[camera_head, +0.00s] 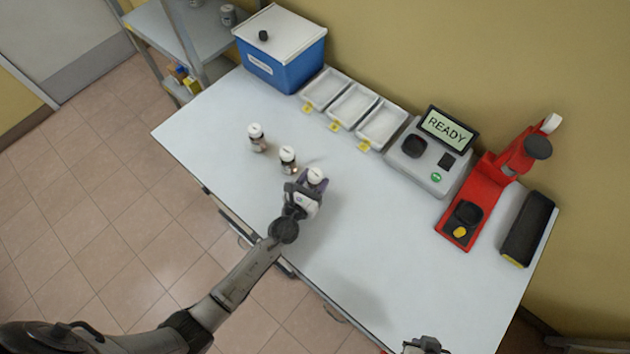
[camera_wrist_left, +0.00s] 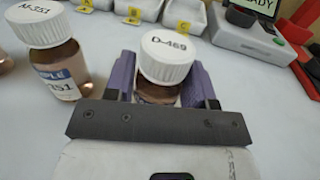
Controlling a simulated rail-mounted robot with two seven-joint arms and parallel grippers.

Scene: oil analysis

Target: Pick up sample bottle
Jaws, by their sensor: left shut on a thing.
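My left gripper (camera_head: 311,181) is over the table, shut on a sample bottle (camera_head: 316,175) with a white cap. In the left wrist view the cap of this bottle (camera_wrist_left: 168,57) reads D-469, and the purple fingers of my left gripper (camera_wrist_left: 160,82) stand on both sides of it. The bottle looks upright; its lower part is hidden by the gripper. A second bottle (camera_head: 288,160), marked M-351 or similar in the left wrist view (camera_wrist_left: 55,55), stands just left of it. A third bottle (camera_head: 257,138) stands further left. My right gripper (camera_head: 427,345) shows only partly at the bottom edge.
Three white trays (camera_head: 381,125) with yellow tags line the back of the white table (camera_head: 230,200). A blue box (camera_head: 282,70) stands at the back left. A grey device (camera_head: 430,160) reading READY, a red stand (camera_head: 470,205) and a black case (camera_head: 528,228) stand right. The table's front right is clear.

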